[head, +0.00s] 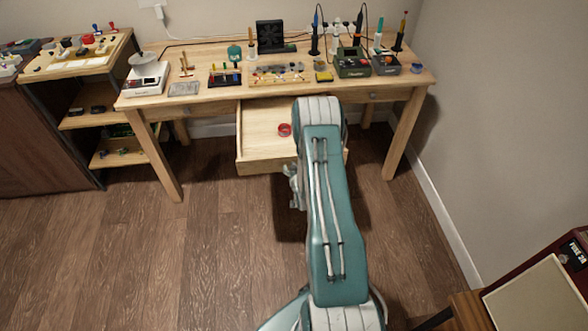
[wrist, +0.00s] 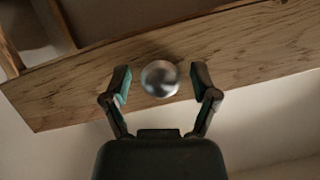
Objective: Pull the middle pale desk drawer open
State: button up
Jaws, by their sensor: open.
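The pale wooden desk drawer (head: 262,147) stands pulled out from the middle of the desk, its inside showing, in the head view. My arm covers its right part. In the wrist view the drawer front (wrist: 250,50) runs across the picture with a round shiny metal knob (wrist: 160,79) on it. My gripper (wrist: 161,84) is open, with one finger on each side of the knob and a gap showing at each side. In the head view only a small part of my gripper (head: 293,188) shows beside my arm, below the drawer.
A red ring-shaped thing (head: 284,130) lies in the drawer. The desk top (head: 215,58) carries several tools and electronic boxes. A shelf unit (head: 75,122) stands at the left. A dark red case (head: 566,260) is at the lower right. The floor (head: 150,260) at the left is clear.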

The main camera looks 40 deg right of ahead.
jog(key=shift+r, duration=0.15)
jog(key=v, duration=1.1)
jog(key=shift+s+a, duration=0.2)
jog(key=shift+s, duration=0.15)
